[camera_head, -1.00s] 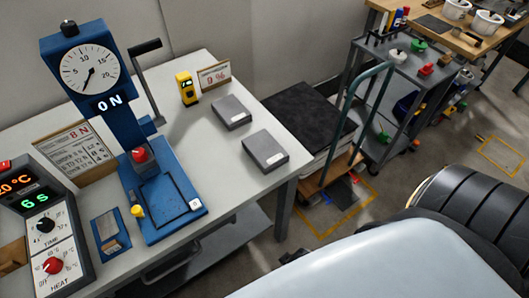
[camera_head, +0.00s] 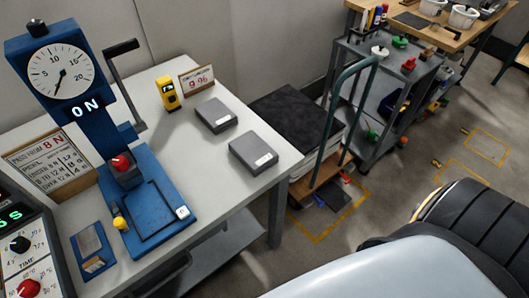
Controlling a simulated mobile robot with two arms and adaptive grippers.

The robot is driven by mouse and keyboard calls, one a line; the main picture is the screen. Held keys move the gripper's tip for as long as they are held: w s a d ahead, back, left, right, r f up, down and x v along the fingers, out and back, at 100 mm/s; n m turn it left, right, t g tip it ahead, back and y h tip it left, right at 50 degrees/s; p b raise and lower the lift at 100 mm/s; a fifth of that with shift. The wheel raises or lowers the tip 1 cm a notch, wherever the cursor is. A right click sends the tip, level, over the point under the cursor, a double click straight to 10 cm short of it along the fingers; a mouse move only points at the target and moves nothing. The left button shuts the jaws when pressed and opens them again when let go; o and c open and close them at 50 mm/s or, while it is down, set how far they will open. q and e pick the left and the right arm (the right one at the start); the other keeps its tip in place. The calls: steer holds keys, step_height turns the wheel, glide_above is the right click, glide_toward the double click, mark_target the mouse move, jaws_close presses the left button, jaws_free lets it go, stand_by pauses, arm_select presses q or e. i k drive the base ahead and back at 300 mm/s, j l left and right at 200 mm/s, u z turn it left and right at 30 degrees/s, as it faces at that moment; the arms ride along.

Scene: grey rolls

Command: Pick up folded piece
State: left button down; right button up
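I cannot make out a folded piece in the head view. A blue press (camera_head: 60,80) with a round dial stands on the light grey table (camera_head: 215,185). Its display reads 0 N. The press base (camera_head: 150,215) has a dark-outlined plate with no separate piece visible on it. A small blue block (camera_head: 92,250) with a grey face lies left of the base. Two flat grey boxes, one farther (camera_head: 216,116) and one nearer (camera_head: 253,153), lie to the right of the press. Neither of my grippers is in view.
A control box (camera_head: 28,250) with knobs is cut off at lower left. A yellow meter (camera_head: 166,93) and a sign (camera_head: 197,82) stand at the table's back. A trolley (camera_head: 300,115) and a grey cart (camera_head: 380,85) stand right. Table around the boxes is clear.

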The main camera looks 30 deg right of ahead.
mark_target(251, 150)
steer(key=j+z, duration=0.15)
steer(key=z, duration=0.2)
steer(key=j+z, duration=0.1)
steer(key=z, duration=0.25)
steer(key=j+z, duration=0.15)
steer(key=z, duration=0.2)
